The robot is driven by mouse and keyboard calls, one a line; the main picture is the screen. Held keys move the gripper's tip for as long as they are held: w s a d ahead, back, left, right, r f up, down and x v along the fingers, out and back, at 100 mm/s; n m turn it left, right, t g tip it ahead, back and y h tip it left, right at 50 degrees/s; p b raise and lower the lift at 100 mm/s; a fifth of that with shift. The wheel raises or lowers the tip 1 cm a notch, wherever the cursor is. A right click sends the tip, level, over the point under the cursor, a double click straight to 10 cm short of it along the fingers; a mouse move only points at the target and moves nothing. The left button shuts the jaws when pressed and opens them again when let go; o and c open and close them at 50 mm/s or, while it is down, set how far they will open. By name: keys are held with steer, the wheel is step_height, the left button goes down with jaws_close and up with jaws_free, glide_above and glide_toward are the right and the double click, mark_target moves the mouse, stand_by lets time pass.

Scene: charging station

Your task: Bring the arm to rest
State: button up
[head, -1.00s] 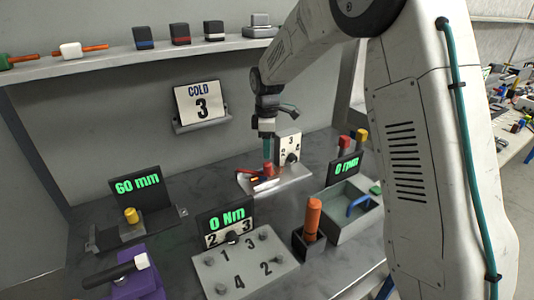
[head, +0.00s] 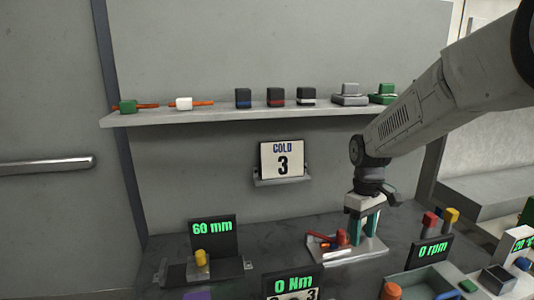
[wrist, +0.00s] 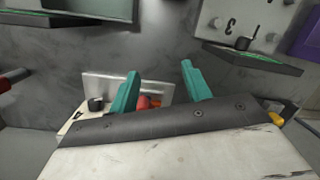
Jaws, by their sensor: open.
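My gripper (head: 362,232) points down over a pale metal plate (head: 372,250) on the bench, in the head view. Its two teal fingers stand apart and hold nothing that I can see. A red knob (head: 341,237) and a red handle (head: 321,236) are on the plate just left of the fingers. In the wrist view my gripper (wrist: 158,68) also shows its fingers wide apart. The plate (wrist: 100,84) and the red knob (wrist: 145,102) lie partly hidden behind the fingers and the gripper body. I cannot tell whether a finger touches the knob.
A wall shelf (head: 215,116) holds several small blocks above. Displays read 60 mm (head: 212,227), 0 Nm (head: 293,282) and 0 rpm (head: 430,248). A grey tray (head: 420,282) stands at front right. The bench between the 60 mm display and the plate looks clear.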

steer(key=s+r+m, duration=0.1)
steer(key=s+r, duration=0.1)
steer(key=s, duration=0.3)
steer(key=s+r+m, duration=0.2)
steer(key=s, duration=0.2)
steer(key=s+d+r+m, duration=0.1)
steer(key=s+r, duration=0.1)
steer(key=s, duration=0.3)
steer(key=shift+s+d+r+m, duration=0.1)
steer(key=shift+s+r+m, duration=0.2)
steer(key=shift+r, duration=0.05)
steer(key=s+d+r+m+t, duration=0.1)
steer(key=s+r+m+t, duration=0.1)
steer(key=s, duration=1.2)
steer(key=shift+s+r+t, duration=0.2)
steer(key=shift+r+t, duration=0.4)
steer(key=shift+r, duration=0.15)
steer(key=shift+o, duration=0.4)
